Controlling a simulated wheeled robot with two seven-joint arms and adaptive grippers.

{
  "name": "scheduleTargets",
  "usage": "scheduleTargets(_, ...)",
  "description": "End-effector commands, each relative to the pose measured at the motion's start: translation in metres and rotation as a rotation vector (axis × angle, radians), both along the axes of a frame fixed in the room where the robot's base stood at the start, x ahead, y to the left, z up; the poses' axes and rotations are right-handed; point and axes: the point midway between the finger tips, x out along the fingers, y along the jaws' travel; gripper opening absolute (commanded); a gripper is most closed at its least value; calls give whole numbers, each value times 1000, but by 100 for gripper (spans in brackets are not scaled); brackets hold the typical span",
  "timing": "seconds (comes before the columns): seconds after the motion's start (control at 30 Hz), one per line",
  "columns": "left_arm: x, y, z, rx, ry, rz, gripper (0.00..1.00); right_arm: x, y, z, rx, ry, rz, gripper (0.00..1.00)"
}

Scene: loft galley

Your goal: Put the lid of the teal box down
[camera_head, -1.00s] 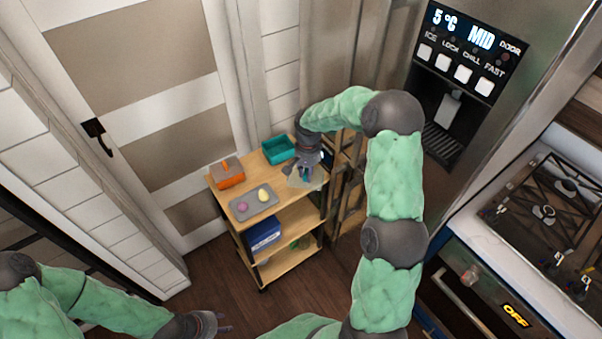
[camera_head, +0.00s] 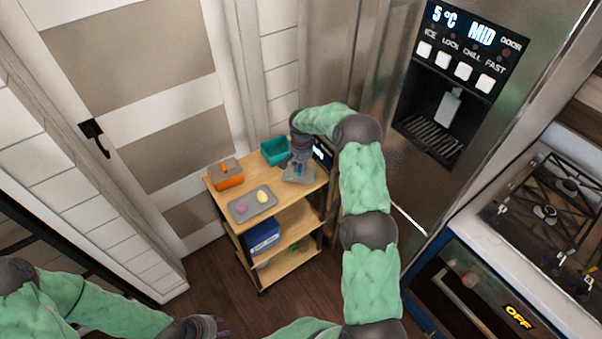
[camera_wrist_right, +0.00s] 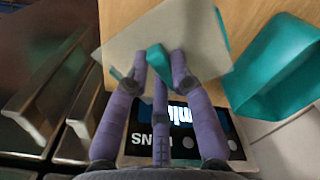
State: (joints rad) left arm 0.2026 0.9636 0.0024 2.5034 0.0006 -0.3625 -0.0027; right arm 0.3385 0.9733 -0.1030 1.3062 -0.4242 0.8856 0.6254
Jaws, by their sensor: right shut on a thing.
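The teal box (camera_head: 275,150) stands open at the back of the wooden cart's top, and it also shows at the right of the right wrist view (camera_wrist_right: 278,65). My right gripper (camera_head: 299,172) is shut on the teal knob (camera_wrist_right: 158,60) of the lid. The lid (camera_wrist_right: 195,35) is a pale grey plate with a teal edge, beside the box and over the front right part of the cart top. I cannot tell whether it touches the wood. My left gripper (camera_head: 218,326) is low in the head view, away from the cart, empty with its fingers apart.
The cart top (camera_head: 278,205) also holds an orange box (camera_head: 226,177) with its lid on and a grey tray (camera_head: 240,213) with a pink and a yellow item. A dark device with a lit display (camera_head: 322,153) is right of my right gripper. The fridge (camera_head: 400,185) is to the right.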

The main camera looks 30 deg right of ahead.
Motion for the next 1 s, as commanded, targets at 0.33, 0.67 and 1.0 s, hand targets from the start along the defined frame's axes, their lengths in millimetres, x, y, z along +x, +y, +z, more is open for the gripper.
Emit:
scheduleTargets(0.33, 0, 0, -5, 0, 0, 0, 40, -1, 0, -26, 0, 1, 0, 0)
scheduleTargets(0.67, 0, 0, -7, 0, 0, 0, 40, -1, 0, -29, 1, 2, 0, 47)
scheduleTargets(1.0, 0, 0, -6, 0, 0, 0, 40, -1, 1, -28, 1, 2, 0, 47)
